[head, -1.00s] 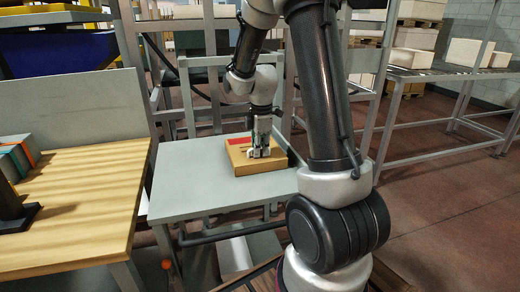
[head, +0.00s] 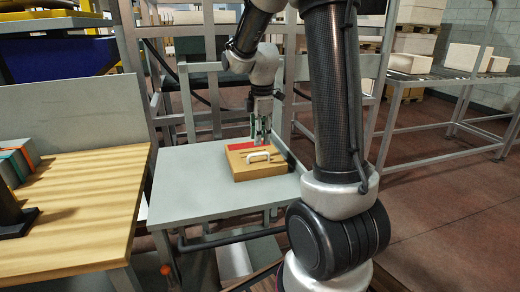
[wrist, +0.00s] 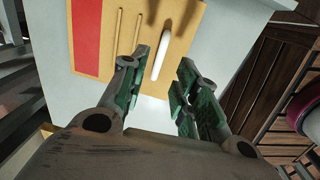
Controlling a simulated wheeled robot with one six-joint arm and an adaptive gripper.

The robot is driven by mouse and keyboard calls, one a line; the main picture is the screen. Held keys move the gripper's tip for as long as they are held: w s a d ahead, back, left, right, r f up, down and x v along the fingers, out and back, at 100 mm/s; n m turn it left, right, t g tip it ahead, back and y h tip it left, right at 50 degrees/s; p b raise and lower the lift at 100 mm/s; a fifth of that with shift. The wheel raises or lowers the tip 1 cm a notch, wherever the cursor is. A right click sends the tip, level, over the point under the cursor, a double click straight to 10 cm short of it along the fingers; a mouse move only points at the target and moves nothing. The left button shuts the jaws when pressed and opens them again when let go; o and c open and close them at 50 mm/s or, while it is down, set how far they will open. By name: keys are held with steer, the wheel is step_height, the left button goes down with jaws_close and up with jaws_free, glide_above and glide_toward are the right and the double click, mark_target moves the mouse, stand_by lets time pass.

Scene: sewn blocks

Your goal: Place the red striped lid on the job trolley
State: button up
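The lid (head: 262,166) is a flat tan board with a red stripe along one side and a white bar handle (head: 258,156). It lies flat on the grey top of the job trolley (head: 190,178), toward the trolley's right side. In the wrist view the lid (wrist: 125,62) shows its red band, two thin grooves and the white handle (wrist: 177,42). My gripper (head: 260,138) is above the lid, pointing down, apart from the handle. In the wrist view the gripper's green-padded fingers (wrist: 162,92) are spread with nothing between them.
A wooden workbench (head: 75,210) with grey, green and orange blocks (head: 18,162) stands at the left. A roller rack (head: 440,80) with pale boxes is at the right. The trolley top left of the lid is clear.

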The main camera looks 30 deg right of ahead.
steer(key=s+a+r+m+t, duration=0.1)
steer(key=s+a+r+m, duration=0.3)
steer(key=s+r, duration=0.55)
steer(key=s+a+m+t, duration=0.2)
steer(key=s+m, duration=0.8)
steer(key=s, duration=0.3)
steer(key=shift+s+r+m, duration=0.2)
steer(key=shift+r+m, duration=0.1)
steer(key=shift+m, duration=0.1)
